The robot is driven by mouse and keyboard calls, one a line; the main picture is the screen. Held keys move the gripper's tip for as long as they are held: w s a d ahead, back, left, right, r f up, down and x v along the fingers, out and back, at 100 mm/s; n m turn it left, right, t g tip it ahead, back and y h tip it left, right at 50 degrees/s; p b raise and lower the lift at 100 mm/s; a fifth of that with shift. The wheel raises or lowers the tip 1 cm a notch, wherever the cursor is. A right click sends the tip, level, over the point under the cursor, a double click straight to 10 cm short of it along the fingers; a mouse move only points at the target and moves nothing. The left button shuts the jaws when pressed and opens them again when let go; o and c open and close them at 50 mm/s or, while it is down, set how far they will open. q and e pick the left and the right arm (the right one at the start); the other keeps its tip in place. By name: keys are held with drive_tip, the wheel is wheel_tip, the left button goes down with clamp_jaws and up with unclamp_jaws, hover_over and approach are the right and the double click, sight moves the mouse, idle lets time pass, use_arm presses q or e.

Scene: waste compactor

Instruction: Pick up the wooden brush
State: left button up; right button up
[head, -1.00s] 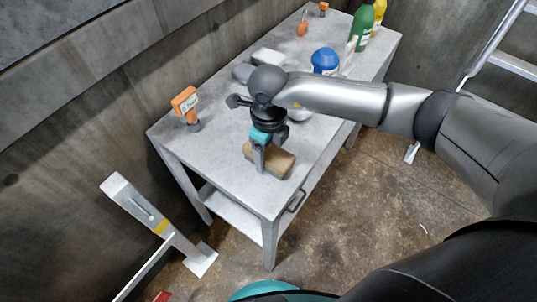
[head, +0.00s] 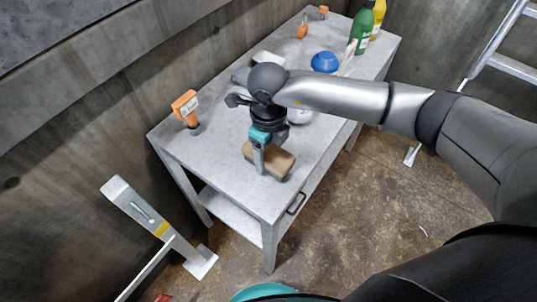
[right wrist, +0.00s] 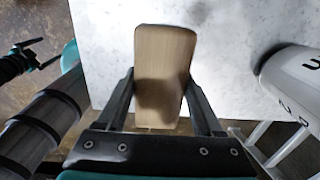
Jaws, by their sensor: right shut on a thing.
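The wooden brush (head: 277,161) is a light brown block near the front corner of the grey table (head: 222,160). In the right wrist view the brush (right wrist: 162,62) lies lengthwise between the two fingers. My right gripper (head: 260,160) comes down over the brush from above and is shut on it; the fingers (right wrist: 165,105) are against its sides. The brush looks at or just above the table top; I cannot tell whether it touches. Its underside is hidden.
An orange-headed tool (head: 186,106) stands at the table's left edge. A blue-topped item (head: 325,62), a green bottle (head: 362,30) and a yellow bottle (head: 379,14) are toward the back. A white lettered container (right wrist: 292,78) is right of the brush.

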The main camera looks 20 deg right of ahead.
sight(269, 151)
wheel_tip(269, 151, up, 19)
drive_tip(key=p, duration=0.2)
drive_tip(key=shift+p, duration=0.35)
